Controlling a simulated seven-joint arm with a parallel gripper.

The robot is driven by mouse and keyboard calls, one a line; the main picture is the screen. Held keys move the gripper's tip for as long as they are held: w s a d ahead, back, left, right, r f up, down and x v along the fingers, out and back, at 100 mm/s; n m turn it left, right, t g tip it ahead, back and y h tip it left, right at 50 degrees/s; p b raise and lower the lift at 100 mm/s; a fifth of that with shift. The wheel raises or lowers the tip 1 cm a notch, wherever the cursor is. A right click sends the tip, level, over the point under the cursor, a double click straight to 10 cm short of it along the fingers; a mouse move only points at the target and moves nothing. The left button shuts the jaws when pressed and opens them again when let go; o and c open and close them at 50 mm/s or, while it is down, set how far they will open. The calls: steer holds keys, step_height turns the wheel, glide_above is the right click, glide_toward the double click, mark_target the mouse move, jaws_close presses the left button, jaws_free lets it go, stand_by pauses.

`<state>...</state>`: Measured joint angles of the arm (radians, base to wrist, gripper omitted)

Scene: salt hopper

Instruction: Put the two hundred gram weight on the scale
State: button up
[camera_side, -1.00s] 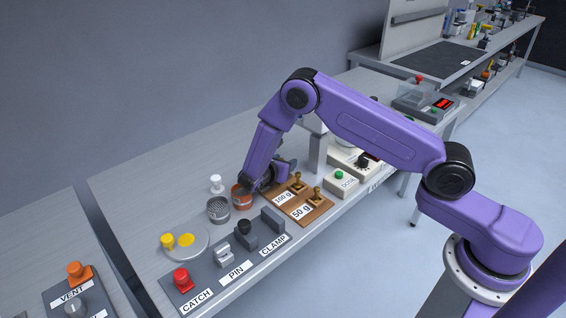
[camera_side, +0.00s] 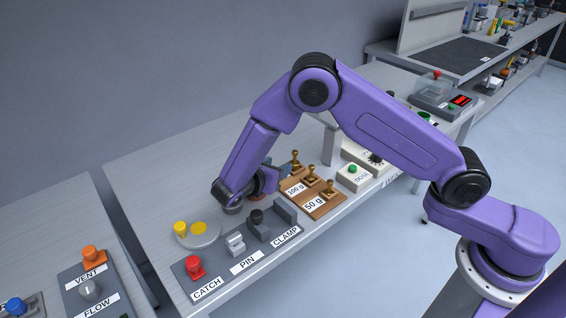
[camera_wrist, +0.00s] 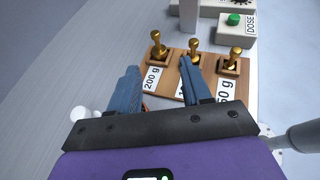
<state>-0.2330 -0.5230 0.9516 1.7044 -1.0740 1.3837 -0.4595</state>
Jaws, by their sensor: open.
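The 200 g weight (camera_wrist: 157,48) is a brass knobbed piece at the left end of a wooden rack, behind its "200 g" label. In the side view it (camera_side: 295,160) stands at the rack's far end. My gripper (camera_wrist: 158,66) is open and empty, its blue fingers pointing towards the rack, short of the weight. In the side view my gripper (camera_side: 268,178) is left of the rack, partly hidden by my wrist.
The 100 g weight (camera_wrist: 193,45) and 50 g weight (camera_wrist: 235,55) share the wooden rack (camera_side: 322,206). A dose box (camera_side: 354,177) with a green button stands beyond it. A control panel (camera_side: 215,268) with catch, pin and clamp is in front. A round dish (camera_side: 205,238) is left.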

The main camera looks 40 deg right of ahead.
steer(key=shift+v, duration=0.8)
steer(key=s+d+r+m+g+y, duration=0.1)
steer(key=s+d+r+m+y, duration=0.2)
steer(key=s, duration=0.7)
steer(key=s+d+r+m+g+y, duration=0.2)
steer(key=s+y, duration=0.3)
steer(key=s, duration=0.6)
steer(key=s+d+r+m+g+y, duration=0.2)
steer(key=s+d+r+m+y, duration=0.2)
steer(key=s, duration=0.6)
steer(key=shift+s+d+r+m, duration=0.3)
steer(key=shift+r+m, duration=0.1)
steer(key=shift+r, duration=0.05)
steer(key=shift+o, duration=1.3)
steer(key=shift+s+d+y, duration=0.1)
steer(key=shift+s+y, duration=0.3)
